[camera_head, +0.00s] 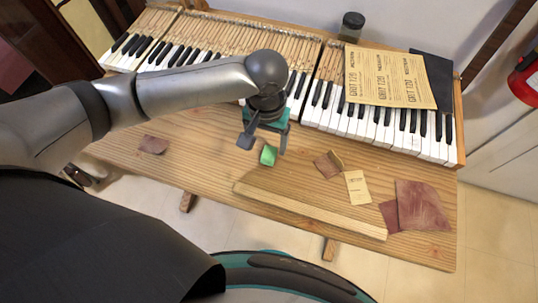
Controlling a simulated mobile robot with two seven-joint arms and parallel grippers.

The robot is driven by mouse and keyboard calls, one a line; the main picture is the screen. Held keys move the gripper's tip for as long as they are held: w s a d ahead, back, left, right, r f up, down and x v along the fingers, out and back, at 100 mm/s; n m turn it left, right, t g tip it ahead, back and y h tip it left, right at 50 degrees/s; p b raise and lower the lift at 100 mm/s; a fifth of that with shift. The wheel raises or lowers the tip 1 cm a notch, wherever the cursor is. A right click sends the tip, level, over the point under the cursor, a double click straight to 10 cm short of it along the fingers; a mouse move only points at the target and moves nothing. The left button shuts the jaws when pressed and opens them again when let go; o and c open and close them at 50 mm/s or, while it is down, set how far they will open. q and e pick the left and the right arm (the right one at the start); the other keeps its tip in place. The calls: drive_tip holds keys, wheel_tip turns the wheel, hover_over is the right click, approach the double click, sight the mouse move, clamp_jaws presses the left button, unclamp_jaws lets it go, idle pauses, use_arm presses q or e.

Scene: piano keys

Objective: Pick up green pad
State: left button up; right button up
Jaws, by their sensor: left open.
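A small green pad (268,155) sits on the wooden table in the camera_head view, in front of the keyboard near the table's middle. My left gripper (264,143) is directly above and around the pad's area, pointing down with its fingers apart. From this angle I cannot tell whether the fingers touch the pad. My right gripper is not in view.
Piano keys (380,130) run along the back of the table (200,170). Yellow sandpaper sheets (388,78) and a dark jar (352,26) rest there. A wooden strip (310,211), brown sandpaper pieces (421,206) and a small yellow packet (357,187) lie to the right.

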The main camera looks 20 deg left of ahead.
sight(269, 153)
use_arm(q)
drive_tip(key=shift+f, duration=0.3)
drive_tip(key=f, duration=0.1)
drive_tip(key=f+b, duration=0.1)
drive_tip(key=f, duration=0.1)
drive_tip(key=f+b, duration=0.1)
drive_tip(key=shift+w+d+f, duration=0.15)
drive_tip(key=shift+w+f, duration=0.1)
drive_tip(key=shift+f, duration=0.15)
drive_tip(key=shift+c, duration=0.4)
clamp_jaws()
